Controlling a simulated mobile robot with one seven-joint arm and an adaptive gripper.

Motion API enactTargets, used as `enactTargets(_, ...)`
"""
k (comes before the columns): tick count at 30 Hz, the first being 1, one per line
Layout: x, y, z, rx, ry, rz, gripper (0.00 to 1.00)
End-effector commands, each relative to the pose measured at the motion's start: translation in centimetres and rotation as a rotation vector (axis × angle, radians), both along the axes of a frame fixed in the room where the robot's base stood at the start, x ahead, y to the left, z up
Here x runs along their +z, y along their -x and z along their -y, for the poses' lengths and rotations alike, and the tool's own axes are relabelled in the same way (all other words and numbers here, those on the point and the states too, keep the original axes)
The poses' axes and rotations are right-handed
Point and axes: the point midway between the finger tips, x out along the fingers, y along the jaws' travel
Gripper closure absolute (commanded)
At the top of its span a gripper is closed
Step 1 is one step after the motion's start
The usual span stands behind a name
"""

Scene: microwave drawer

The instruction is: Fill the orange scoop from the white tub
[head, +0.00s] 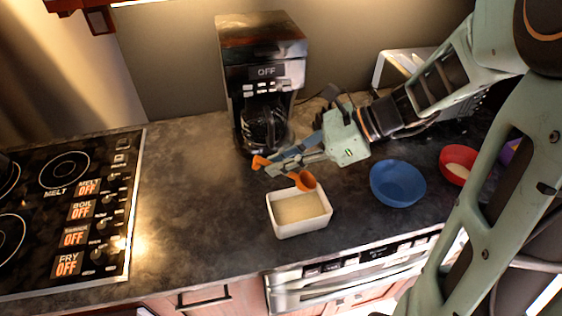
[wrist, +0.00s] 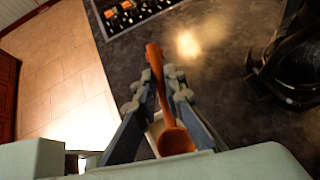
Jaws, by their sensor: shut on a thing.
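The orange scoop (head: 305,181) is held in my gripper (head: 278,166), whose fingers are shut on its handle. The scoop's bowl hangs above the back edge of the white tub (head: 281,229), apart from the contents. The tub is a square container on the counter with a pale, cream-coloured fill. In the wrist view the scoop (wrist: 176,141) lies between the gripper fingers (wrist: 160,88), handle pointing away and bowl near the palm. The bowl looks empty there. The tub is mostly hidden behind the scoop and fingers in that view.
A coffee maker (head: 262,75) stands behind my gripper. A blue bowl (head: 398,183) sits right of the tub, with a red bowl (head: 459,160) further right. A stove (head: 70,215) is at the left. The dark counter (head: 190,205) between stove and tub is clear.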

Motion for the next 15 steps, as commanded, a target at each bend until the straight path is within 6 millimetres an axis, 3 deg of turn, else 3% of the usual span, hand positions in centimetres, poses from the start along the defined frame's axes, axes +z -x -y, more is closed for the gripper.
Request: enactTargets(15,-2.3,0.0,0.0,-0.003,-0.001,-0.001,1.00)
